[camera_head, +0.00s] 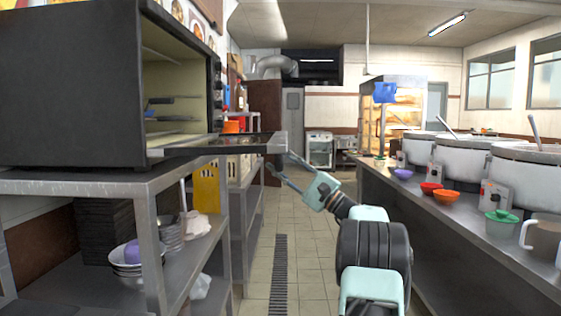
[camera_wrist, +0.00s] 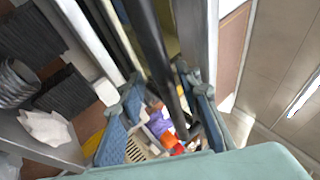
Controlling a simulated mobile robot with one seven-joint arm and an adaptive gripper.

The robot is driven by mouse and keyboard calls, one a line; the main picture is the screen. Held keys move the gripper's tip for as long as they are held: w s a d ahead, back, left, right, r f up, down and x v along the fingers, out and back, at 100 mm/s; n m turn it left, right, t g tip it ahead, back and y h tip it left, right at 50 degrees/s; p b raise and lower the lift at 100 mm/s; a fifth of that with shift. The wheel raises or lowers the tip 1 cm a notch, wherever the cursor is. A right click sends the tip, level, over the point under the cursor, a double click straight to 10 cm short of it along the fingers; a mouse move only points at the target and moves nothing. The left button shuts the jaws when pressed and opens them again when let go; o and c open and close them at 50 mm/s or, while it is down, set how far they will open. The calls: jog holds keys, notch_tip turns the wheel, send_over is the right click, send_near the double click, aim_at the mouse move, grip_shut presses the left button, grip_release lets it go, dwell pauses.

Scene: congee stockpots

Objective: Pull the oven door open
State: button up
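The black oven (camera_head: 70,85) stands on a metal shelf at the left, with its front opening facing right. Its door (camera_head: 215,146) is folded down and lies about level, sticking out over the aisle. My gripper (camera_head: 280,161) is at the door's outer end, just below and beside its edge. In the wrist view my gripper's two blue-grey fingers (camera_wrist: 158,78) are spread apart. A dark bar (camera_wrist: 150,35), apparently the door handle, runs between them with gaps showing beside it. Whether a finger touches the bar I cannot tell.
The metal shelf (camera_head: 90,183) under the oven holds bowls (camera_head: 127,262) below. A counter with large pots (camera_head: 470,160) and coloured bowls (camera_head: 446,196) runs along the right. The tiled aisle (camera_head: 305,255) between them is clear apart from my arm.

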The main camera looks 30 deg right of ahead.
jog(key=shift+r, duration=0.15)
jog(key=shift+s+d, duration=0.15)
jog(key=shift+s, duration=0.1)
jog(key=v, duration=1.1)
jog(key=shift+s+f, duration=0.2)
jog(key=shift+f, duration=0.1)
jog(key=shift+w, duration=0.1)
